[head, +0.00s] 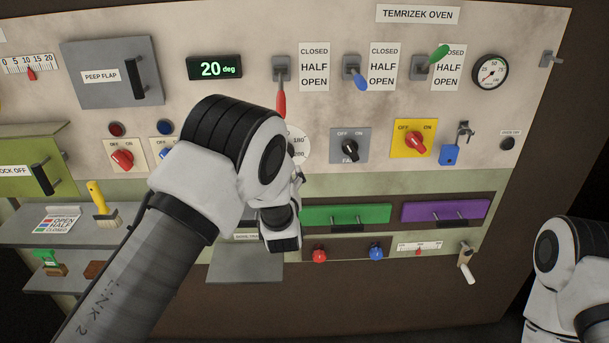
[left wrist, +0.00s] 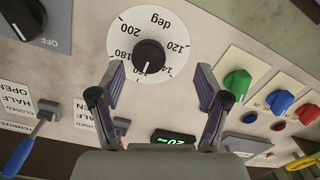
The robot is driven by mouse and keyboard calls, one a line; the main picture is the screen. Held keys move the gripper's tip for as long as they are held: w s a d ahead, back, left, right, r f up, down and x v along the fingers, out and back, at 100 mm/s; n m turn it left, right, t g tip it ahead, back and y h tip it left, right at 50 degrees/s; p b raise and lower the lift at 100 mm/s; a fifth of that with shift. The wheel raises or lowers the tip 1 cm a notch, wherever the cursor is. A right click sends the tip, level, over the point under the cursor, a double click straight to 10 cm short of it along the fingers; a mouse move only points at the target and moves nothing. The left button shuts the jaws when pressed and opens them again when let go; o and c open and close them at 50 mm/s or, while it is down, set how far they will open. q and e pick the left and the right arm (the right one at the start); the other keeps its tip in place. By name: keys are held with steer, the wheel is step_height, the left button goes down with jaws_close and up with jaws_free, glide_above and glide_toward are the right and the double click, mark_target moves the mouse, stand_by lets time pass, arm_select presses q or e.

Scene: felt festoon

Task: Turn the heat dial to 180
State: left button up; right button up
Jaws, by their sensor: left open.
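The heat dial is a round white plate (left wrist: 166,24) with a black knob (left wrist: 149,56), marked deg, with 120, 180 and 200 readable in the left wrist view. That view is upside down. The knob's white mark points down in the picture, between the 180 and the partly readable 140. My left gripper (left wrist: 161,82) is open, its fingers either side of the knob's line and apart from it. In the head view my left arm hides most of the dial (head: 301,146) and the gripper's fingers. My right gripper is out of view; only a right arm link shows.
A display (head: 214,68) reads 20 deg. A red-handled lever (head: 281,100) hangs just above the dial. A fan switch (head: 349,147) is beside it on the right. A green drawer (head: 346,214) and a grey shelf (head: 243,264) lie below.

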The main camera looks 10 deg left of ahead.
arm_select(q)
steer(key=shift+t, duration=0.4)
steer(key=w, duration=0.3)
steer(key=w+a+r+p, duration=0.1)
steer(key=w, duration=0.1)
steer(key=w+a+r, duration=0.1)
steer(key=w, duration=0.2)
steer(key=shift+w+a+r+p, duration=0.1)
steer(key=shift+w+r+p, duration=0.05)
steer(key=shift+w+p, duration=0.15)
steer(key=shift+s+r, duration=0.1)
steer(key=c, duration=1.2)
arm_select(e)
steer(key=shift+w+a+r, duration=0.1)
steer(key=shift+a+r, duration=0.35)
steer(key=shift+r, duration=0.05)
